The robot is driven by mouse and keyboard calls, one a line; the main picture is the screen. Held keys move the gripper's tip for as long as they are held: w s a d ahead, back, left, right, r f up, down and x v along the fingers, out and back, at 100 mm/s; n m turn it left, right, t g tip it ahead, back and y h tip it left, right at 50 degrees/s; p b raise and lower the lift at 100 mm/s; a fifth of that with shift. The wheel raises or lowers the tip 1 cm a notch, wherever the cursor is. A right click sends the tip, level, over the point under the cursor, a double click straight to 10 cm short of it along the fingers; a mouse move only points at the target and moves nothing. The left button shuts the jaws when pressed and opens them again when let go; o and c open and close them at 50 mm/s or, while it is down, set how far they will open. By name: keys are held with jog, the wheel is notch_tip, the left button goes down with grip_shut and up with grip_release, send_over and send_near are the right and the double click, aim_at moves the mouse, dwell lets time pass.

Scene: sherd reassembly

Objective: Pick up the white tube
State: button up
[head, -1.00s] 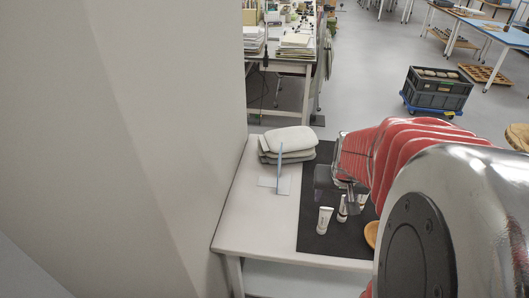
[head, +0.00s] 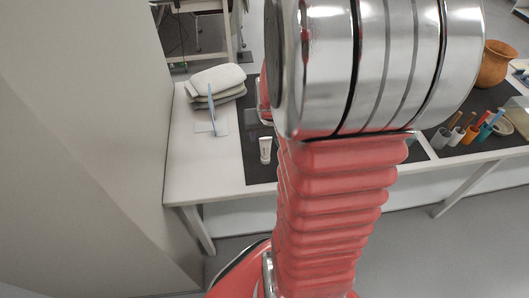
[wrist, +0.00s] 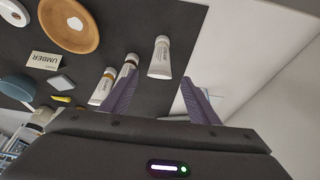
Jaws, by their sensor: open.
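Three white tubes lie on a dark mat (wrist: 95,28) in the wrist view. One white tube (wrist: 159,58) lies apart, just beyond the gap between my fingers. A second tube (wrist: 128,67) and a third with a brownish band (wrist: 103,86) lie to its left, partly behind my left finger. My gripper (wrist: 158,83) is open and empty, its fingers on either side of the gap. In the head view one white tube (head: 265,149) shows at the mat's left edge; my arm hides the others and the gripper.
In the head view, folded grey cloths (head: 217,80) and a blue upright plate (head: 212,108) stand left of the mat. A clay pot (head: 496,64) stands far right.

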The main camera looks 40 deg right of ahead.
aim_at(265, 138)
jog(key=shift+f, duration=0.1)
jog(key=shift+x, duration=2.55)
jog(key=shift+c, duration=0.5)
jog(key=c, duration=1)
notch_tip(265, 138, up, 10)
jog(key=shift+r, duration=0.1)
